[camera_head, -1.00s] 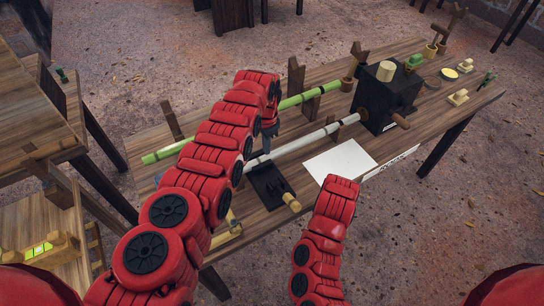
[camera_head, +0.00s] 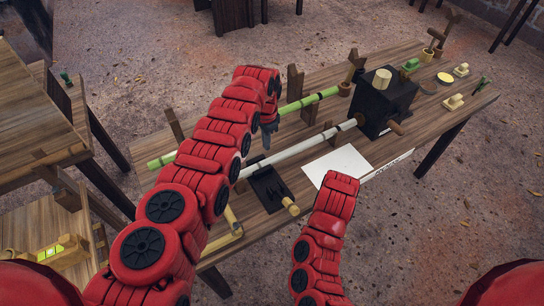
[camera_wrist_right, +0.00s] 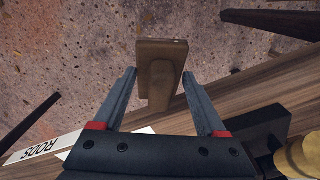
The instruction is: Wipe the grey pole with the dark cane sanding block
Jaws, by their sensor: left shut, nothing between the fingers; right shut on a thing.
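The grey pole (camera_head: 300,147) lies slanting above the table, running from a wooden post to near the left arm. My left gripper (camera_head: 267,144) is shut and empty, just above the pole in the picture, near its left end; I cannot tell whether it touches. In the right wrist view a brown wooden block with a rounded grip (camera_wrist_right: 160,72), seemingly the sanding block, sits between the fingertips of my right gripper (camera_wrist_right: 160,77). That gripper is shut on it. In the head view my right forearm hides the right gripper and the block.
A green pole (camera_head: 310,100) runs behind the grey one. A black box (camera_head: 385,101) stands at the poles' right end. Small items crowd the table's far right.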

